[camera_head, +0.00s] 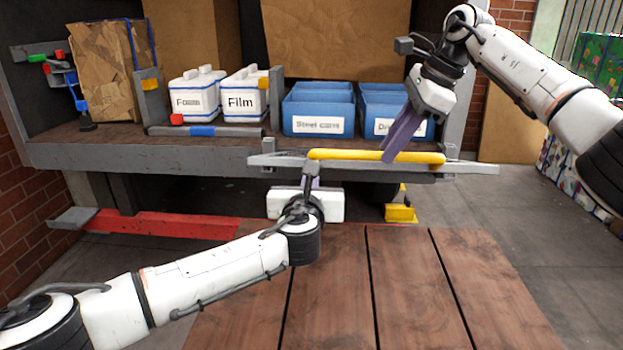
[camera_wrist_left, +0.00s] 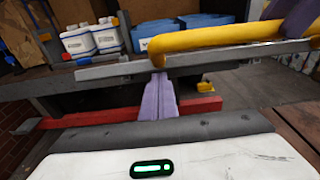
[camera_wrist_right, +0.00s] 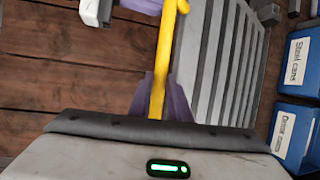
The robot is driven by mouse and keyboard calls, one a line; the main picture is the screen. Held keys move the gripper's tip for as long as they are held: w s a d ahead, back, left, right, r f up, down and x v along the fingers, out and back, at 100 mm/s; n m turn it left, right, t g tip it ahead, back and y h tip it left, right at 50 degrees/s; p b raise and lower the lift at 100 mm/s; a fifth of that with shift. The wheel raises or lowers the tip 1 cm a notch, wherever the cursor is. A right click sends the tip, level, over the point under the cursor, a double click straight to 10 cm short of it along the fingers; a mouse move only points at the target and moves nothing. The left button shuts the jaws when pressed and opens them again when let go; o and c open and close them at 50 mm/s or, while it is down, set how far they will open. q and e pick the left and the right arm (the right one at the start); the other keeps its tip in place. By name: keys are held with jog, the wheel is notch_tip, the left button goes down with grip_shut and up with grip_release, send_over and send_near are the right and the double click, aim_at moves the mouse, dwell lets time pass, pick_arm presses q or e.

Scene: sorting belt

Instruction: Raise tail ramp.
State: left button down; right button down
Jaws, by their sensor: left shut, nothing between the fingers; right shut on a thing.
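The tail ramp (camera_head: 470,168) is a grey slatted panel at the edge of the cargo bed, seen nearly edge-on in the head view. Its slats (camera_wrist_right: 215,60) show in the right wrist view. A yellow bar handle (camera_head: 340,154) runs along its near edge and also shows in the left wrist view (camera_wrist_left: 215,37). My right gripper (camera_head: 392,152) is shut on the yellow bar from above, near its right part. My left gripper (camera_head: 314,181) is shut and empty, its purple fingers (camera_wrist_left: 158,97) just below the ramp's edge; contact is unclear.
Behind the ramp, the bed holds blue bins (camera_head: 320,98), white containers marked Film (camera_head: 243,100) and Foam, and a brown box (camera_head: 105,70). A grey-blue bar (camera_head: 205,131) lies at the bed's front. A wooden plank surface (camera_head: 340,300) fills the foreground. Grey floor (camera_head: 480,205) is clear at right.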

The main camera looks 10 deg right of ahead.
pick_arm(q)
jog(key=shift+r, duration=0.15)
pick_arm(e)
jog(key=shift+w+d+f, duration=0.2)
jog(key=shift+w+d, duration=0.05)
